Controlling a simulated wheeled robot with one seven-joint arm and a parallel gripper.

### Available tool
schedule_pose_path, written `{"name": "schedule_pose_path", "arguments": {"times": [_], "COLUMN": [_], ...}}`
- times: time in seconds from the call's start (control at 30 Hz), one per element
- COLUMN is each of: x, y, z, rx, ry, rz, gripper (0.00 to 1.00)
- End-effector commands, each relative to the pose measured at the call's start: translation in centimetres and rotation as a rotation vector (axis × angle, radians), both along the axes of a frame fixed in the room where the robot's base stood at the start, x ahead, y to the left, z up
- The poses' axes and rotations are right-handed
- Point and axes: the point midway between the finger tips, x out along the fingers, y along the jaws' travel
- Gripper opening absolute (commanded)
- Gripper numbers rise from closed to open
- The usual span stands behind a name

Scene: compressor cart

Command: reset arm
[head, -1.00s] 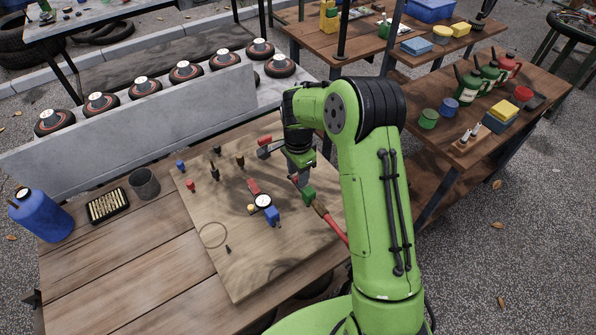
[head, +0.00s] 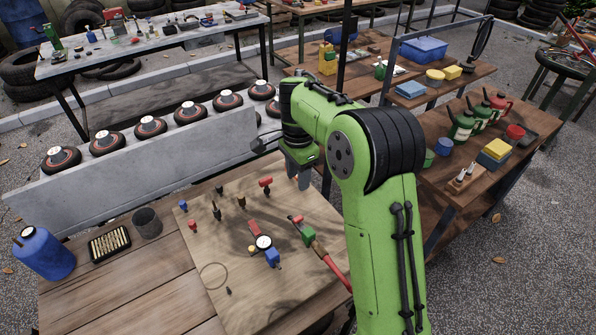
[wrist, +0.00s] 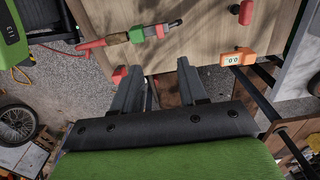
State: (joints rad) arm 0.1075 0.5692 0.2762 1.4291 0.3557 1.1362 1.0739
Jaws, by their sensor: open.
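My green arm is bent over the wooden board (head: 225,262), and my gripper (head: 302,180) points down near the board's far right edge. It is raised above the board. In the wrist view the two dark fingers of my gripper (wrist: 157,84) are apart, with nothing between them. A red-handled tool with a green block (head: 308,236) lies on the board; it also shows in the wrist view (wrist: 137,36). A red T-shaped piece (head: 265,184) stands to the left of my gripper. A gauge with a blue end (head: 264,242) sits mid-board.
Small fittings stand on the board's left part. A blue bottle (head: 43,254), a dark tray (head: 109,243) and a dark cup (head: 147,223) stand left on the bench. A grey beam (head: 140,180) with wheels lies behind. Another wooden table (head: 440,196) with cans stands right.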

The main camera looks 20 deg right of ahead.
Motion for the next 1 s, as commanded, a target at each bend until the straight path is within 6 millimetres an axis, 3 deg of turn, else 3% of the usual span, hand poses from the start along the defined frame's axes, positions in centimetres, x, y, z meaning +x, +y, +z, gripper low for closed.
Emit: {"name": "schedule_pose_path", "arguments": {"times": [0.37,0.47,0.57,0.73,0.87,1.0], "x": [0.0,-1.2,-4.6,-12.9,-19.6,-25.5], "y": [0.0,-0.1,-0.4,-0.9,-1.1,-0.8], "z": [0.0,1.8,5.6,10.5,11.5,10.4], "rx": [-0.001,-0.019,-0.066,-0.158,-0.221,-0.278], "ry": [-0.003,-0.032,-0.096,-0.207,-0.289,-0.373], "rz": [0.004,0.072,0.248,0.605,0.861,1.097], "gripper": [0.43,0.43,0.43,0.43,0.43,0.43]}}
